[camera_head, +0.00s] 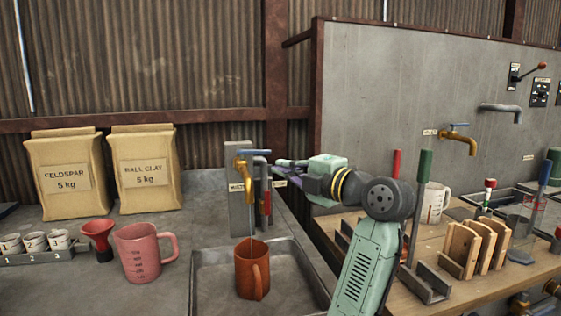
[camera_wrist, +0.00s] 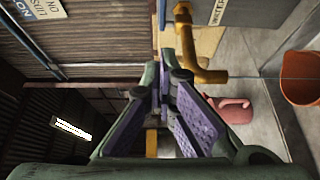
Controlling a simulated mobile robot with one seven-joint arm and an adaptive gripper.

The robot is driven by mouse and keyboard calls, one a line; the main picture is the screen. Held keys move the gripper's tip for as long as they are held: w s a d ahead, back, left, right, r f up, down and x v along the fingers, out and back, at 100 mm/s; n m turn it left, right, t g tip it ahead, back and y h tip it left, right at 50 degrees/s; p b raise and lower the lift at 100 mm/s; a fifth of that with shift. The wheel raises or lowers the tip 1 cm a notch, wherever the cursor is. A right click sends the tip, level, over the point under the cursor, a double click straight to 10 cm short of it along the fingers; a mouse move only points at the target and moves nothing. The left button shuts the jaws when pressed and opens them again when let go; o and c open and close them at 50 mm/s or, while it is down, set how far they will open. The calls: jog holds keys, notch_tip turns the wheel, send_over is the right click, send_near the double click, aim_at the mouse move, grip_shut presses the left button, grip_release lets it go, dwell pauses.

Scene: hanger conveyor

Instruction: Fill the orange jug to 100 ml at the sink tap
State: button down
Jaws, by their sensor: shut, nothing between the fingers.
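The orange jug (camera_head: 250,272) stands upright in the sink basin (camera_head: 212,270), under the brass tap (camera_head: 243,166). A thin pale line, looking like a water stream, runs from the spout to the jug. The tap has a blue lever (camera_head: 254,152). My gripper (camera_head: 278,163) is shut and empty, just right of the lever; whether it touches the lever cannot be told. In the wrist view the gripper (camera_wrist: 160,78) points past the brass tap (camera_wrist: 205,74), and the orange jug (camera_wrist: 300,88) is at the right edge.
A pink jug (camera_head: 142,255), a red funnel (camera_head: 98,237) and small numbered cups (camera_head: 36,242) stand left of the sink.

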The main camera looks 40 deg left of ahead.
jog(key=p, duration=0.3)
send_near(251, 152)
jog(key=s+a, duration=0.2)
jog(key=s, duration=0.1)
jog(key=w+a+p, duration=0.2)
jog(key=w, duration=0.1)
jog(key=shift+w+a+r, duration=0.1)
jog(key=shift+w+a, duration=0.1)
jog(key=shift+a, duration=0.1)
jog(key=shift+w, duration=0.1)
